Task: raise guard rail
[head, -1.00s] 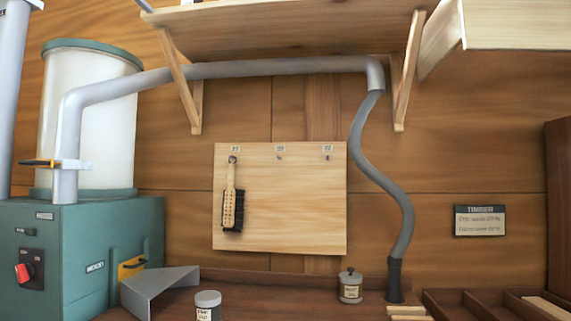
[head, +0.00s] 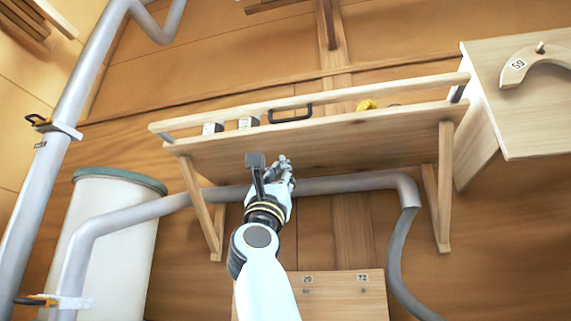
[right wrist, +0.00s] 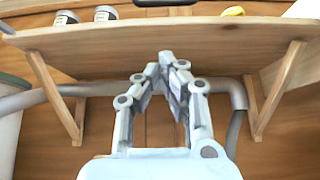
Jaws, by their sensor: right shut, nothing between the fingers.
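The handle also shows, cut off, at the top of the right wrist view (right wrist: 165,3). My right gripper (head: 283,163) is below the handle, in front of the shelf's underside, apart from the rail. In the right wrist view its fingers (right wrist: 160,68) come together and are empty. My left gripper is not in view.
A grey pipe (head: 340,184) runs below. A pale cabinet (head: 478,115) with a curved wooden piece (head: 530,62) is at right.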

